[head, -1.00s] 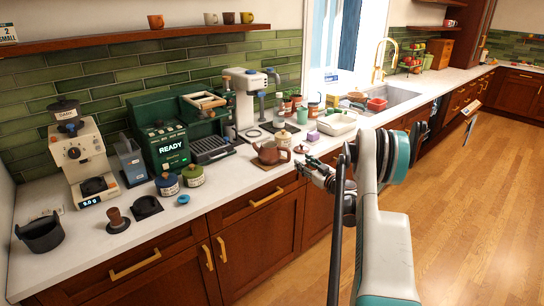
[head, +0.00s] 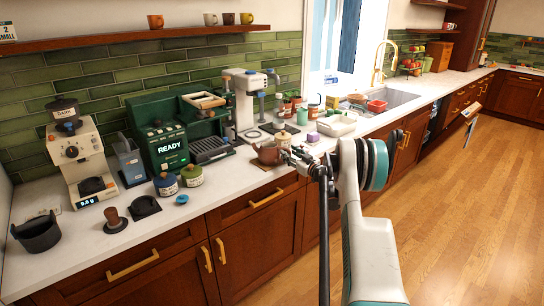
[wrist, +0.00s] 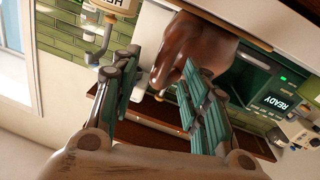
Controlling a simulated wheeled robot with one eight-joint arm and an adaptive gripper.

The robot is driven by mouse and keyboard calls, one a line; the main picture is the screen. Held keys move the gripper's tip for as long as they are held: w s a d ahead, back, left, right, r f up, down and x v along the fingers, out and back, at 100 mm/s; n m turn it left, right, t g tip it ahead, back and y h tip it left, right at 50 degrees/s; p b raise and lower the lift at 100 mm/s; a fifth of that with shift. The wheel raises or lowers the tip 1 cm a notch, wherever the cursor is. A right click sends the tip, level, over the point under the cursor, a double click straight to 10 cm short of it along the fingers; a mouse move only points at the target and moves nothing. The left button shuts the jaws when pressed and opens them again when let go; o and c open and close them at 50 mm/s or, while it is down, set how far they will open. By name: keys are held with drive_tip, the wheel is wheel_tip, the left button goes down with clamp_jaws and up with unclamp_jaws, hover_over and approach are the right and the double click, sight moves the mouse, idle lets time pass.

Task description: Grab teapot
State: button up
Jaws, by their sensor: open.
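The brown teapot (head: 267,154) stands on the counter near its front edge, right of the green espresso machine. My gripper (head: 290,157) is at the teapot's right side in the head view. In the wrist view the teapot (wrist: 198,48) looms large just beyond the fingers. My gripper (wrist: 160,68) is open there, with a brown part of the teapot showing between the two green-padded fingers. The right finger overlaps the teapot's body in that view. I cannot tell whether either finger touches it.
A cream canister (head: 283,139) stands close behind the teapot, and a purple block (head: 313,137) lies behind my gripper. The green espresso machine (head: 170,149) and two lidded jars (head: 167,184) are to the left. The counter's front edge runs just below the teapot.

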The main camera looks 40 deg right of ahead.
clamp_jaws()
drive_tip(key=shift+r, duration=0.1)
